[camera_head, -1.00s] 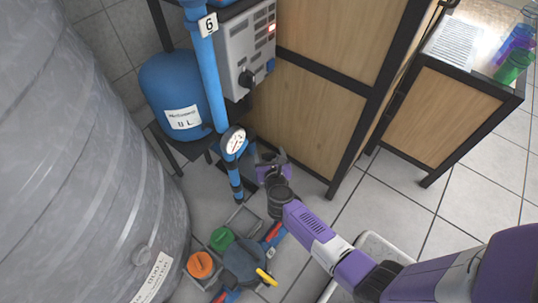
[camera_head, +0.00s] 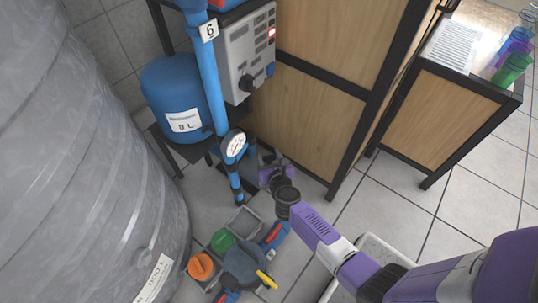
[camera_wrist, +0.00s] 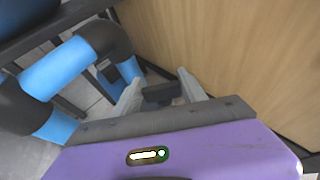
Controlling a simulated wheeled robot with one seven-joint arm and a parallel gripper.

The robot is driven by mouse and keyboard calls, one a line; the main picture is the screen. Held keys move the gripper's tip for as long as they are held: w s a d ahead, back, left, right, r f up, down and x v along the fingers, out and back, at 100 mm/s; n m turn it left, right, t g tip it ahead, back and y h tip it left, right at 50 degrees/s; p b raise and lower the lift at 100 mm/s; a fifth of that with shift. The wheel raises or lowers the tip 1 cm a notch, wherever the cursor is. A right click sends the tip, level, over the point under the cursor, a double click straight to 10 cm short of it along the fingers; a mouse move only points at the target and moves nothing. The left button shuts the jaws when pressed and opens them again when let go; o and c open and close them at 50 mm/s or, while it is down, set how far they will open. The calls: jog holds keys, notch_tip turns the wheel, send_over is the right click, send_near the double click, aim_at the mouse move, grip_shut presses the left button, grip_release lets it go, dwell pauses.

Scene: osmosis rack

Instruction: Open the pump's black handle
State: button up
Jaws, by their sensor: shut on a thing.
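The pump's black handle (camera_wrist: 160,94) shows in the wrist view as a small dark bar between my two pale fingers. My gripper (camera_wrist: 161,90) is shut on it. Blue pipe with dark elbows (camera_wrist: 62,72) runs just left of my fingers in the wrist view.
A big grey tank (camera_head: 90,150) fills the left. Crates with tools and orange and green lids (camera_head: 202,266) lie on the floor below.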

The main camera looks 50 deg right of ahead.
jog(key=shift+n+t+y+p, duration=0.6)
jog(key=shift+n+t+y, duration=0.1)
jog(key=shift+n+y, duration=0.4)
jog(key=shift+n+t+y+p, duration=0.4)
jog(key=shift+n+y+p, duration=0.05)
jog(key=shift+n+y, duration=0.6)
jog(key=shift+d+n+y, duration=0.1)
jog(key=shift+n+y, duration=0.65)
jog(key=shift+y, duration=0.3)
jog(key=n+y, duration=0.2)
jog(key=shift+t+y, duration=0.3)
jog(key=shift+y, duration=0.1)
jog(key=shift+n+g+y+b, duration=0.4)
jog(key=shift+n+y+b, duration=0.2)
jog(key=shift+n+y, duration=0.9)
jog(key=o, duration=1.4)
jog(key=shift+c, duration=0.2)
